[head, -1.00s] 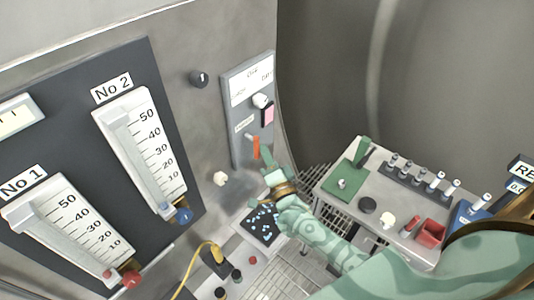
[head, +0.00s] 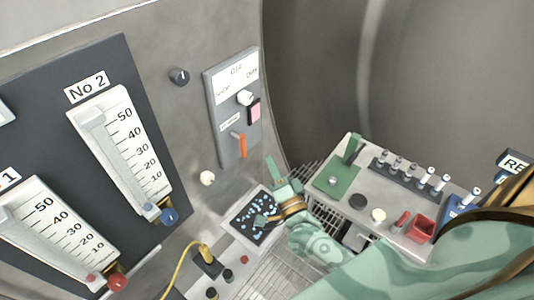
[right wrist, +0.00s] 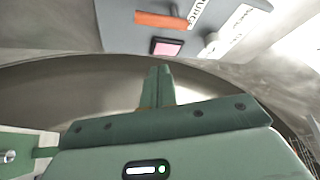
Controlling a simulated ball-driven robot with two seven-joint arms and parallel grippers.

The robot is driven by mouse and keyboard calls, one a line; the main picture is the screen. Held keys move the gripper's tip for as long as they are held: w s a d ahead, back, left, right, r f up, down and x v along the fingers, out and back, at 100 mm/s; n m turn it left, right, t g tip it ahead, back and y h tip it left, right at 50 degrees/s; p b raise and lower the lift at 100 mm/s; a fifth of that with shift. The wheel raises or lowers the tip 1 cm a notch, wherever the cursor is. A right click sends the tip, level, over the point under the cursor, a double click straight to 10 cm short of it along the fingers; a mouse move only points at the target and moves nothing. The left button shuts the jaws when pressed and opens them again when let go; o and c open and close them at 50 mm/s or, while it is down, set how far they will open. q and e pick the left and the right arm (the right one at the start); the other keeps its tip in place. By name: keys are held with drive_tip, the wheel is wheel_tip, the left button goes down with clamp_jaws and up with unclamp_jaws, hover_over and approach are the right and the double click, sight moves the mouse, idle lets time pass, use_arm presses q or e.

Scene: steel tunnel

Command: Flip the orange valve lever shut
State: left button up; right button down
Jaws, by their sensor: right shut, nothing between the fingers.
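The orange valve lever (head: 242,145) sits on a grey wall panel (head: 222,112), below a pink square and a white knob. It hangs about straight down from its pivot in the head view. In the right wrist view the lever (right wrist: 161,20) shows as an orange bar at the top, ahead of the fingers and clear of them. My right gripper (head: 271,160) is below and right of the lever, apart from it. Its green fingers (right wrist: 158,72) are together with nothing between them. My left gripper is not in view.
Gauges No 1 and No 2 (head: 125,140) are on the wall at left. A tilted dark screen (head: 250,222) and a yellow cable (head: 180,262) are below the panel. A bench (head: 385,207) with switches and a red box (head: 421,229) stands at right.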

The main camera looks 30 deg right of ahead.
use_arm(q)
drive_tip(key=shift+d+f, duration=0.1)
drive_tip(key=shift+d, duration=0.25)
use_arm(e)
drive_tip(key=shift+s+d, duration=0.2)
drive_tip(key=shift+s, duration=0.95)
drive_tip(key=shift+f, duration=0.1)
